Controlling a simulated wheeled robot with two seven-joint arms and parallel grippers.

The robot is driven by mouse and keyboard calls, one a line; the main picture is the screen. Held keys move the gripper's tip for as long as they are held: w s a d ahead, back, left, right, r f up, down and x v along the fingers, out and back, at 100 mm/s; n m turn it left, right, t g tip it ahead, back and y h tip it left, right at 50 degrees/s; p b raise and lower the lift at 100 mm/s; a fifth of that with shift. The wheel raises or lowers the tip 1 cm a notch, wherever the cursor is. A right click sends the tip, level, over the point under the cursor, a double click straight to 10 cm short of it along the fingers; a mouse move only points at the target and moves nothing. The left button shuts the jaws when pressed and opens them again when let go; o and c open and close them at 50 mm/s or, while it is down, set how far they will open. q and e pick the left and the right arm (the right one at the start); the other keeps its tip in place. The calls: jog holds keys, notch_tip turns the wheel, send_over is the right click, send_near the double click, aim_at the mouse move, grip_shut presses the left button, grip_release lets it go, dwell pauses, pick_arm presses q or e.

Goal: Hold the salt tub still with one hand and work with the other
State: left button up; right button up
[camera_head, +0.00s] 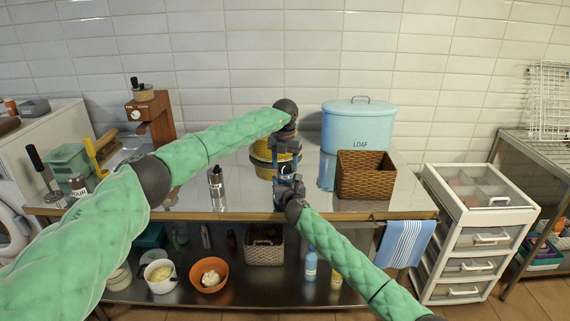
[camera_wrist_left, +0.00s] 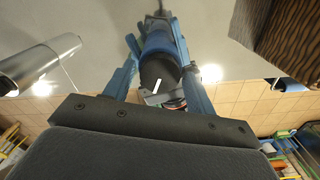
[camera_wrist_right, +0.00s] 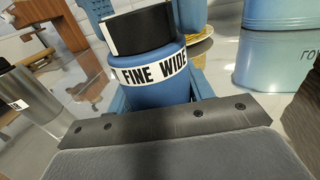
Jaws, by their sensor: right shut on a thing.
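The salt tub is a blue cylinder with a black lid and a white band reading "FINE WIDE" in the right wrist view (camera_wrist_right: 150,85). It also shows in the left wrist view (camera_wrist_left: 158,45) and, small and mostly covered, between my grippers in the head view. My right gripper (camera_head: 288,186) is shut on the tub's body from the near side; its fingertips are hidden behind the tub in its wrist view. My left gripper (camera_head: 285,148) reaches down from above. Its blue fingers (camera_wrist_left: 156,60) stand apart on either side of the tub and lid.
A wicker basket (camera_head: 366,176) and a light blue LOAF bin (camera_head: 352,128) stand just right of my grippers. A yellow stack (camera_head: 262,151) is close behind. A steel bottle (camera_head: 216,188) stands to the left. The metal table's front edge (camera_head: 240,216) lies below.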

aim_at(285, 166)
pick_arm(q)
jog(key=c, duration=0.7)
pick_arm(e)
jog(key=shift+f, duration=0.1)
pick_arm(q)
jog(key=shift+m, duration=2.2)
jog(key=o, duration=1)
jog(key=shift+r, duration=0.1)
notch_tip(285, 166, up, 12)
jog(key=shift+f, duration=0.1)
pick_arm(e)
jog(key=o, duration=1.1)
